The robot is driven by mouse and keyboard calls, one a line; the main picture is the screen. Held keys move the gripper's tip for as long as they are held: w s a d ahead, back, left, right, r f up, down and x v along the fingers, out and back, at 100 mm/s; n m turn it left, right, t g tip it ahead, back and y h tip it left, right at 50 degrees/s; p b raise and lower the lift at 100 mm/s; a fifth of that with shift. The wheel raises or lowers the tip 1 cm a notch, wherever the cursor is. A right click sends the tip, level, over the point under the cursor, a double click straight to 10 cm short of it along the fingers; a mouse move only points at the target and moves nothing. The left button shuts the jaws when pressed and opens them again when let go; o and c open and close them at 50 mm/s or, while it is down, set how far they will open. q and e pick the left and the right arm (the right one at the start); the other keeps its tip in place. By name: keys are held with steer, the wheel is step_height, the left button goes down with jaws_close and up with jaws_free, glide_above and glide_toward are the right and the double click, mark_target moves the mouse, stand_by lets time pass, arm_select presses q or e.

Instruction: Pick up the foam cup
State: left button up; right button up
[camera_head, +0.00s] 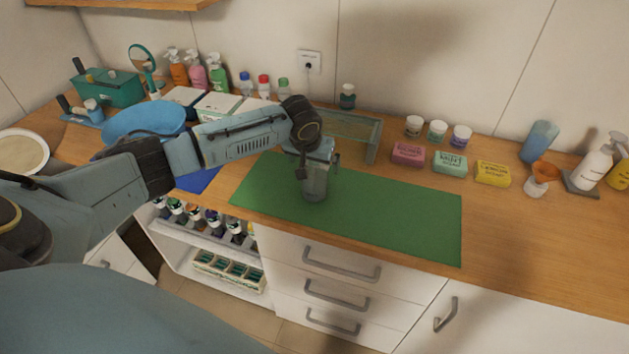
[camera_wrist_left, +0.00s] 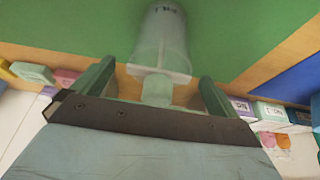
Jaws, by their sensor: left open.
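A pale, translucent cup-like vessel, which I take for the foam cup (camera_head: 315,187), stands on the green mat (camera_head: 400,215). In the left wrist view the vessel (camera_wrist_left: 160,40) has dark lettering, a wider rim and a narrower pale part (camera_wrist_left: 157,90) at the gripper end. My left gripper (camera_head: 317,160) is right over it and hides its upper part in the head view. In the left wrist view my left gripper (camera_wrist_left: 156,86) is open, with a finger on each side of the narrow part and gaps showing. My right gripper is not in view.
A greenish clear rack (camera_head: 352,132) stands close behind the gripper. Soap boxes (camera_head: 450,163) and small jars (camera_head: 437,131) sit to the right. The right part of the mat is clear.

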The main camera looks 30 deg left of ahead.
arm_select(q)
steer(key=shift+x, duration=1)
steer(key=shift+r, duration=0.1)
steer(key=c, duration=1.5)
steer(key=shift+r, duration=0.15)
steer(key=shift+c, duration=0.2)
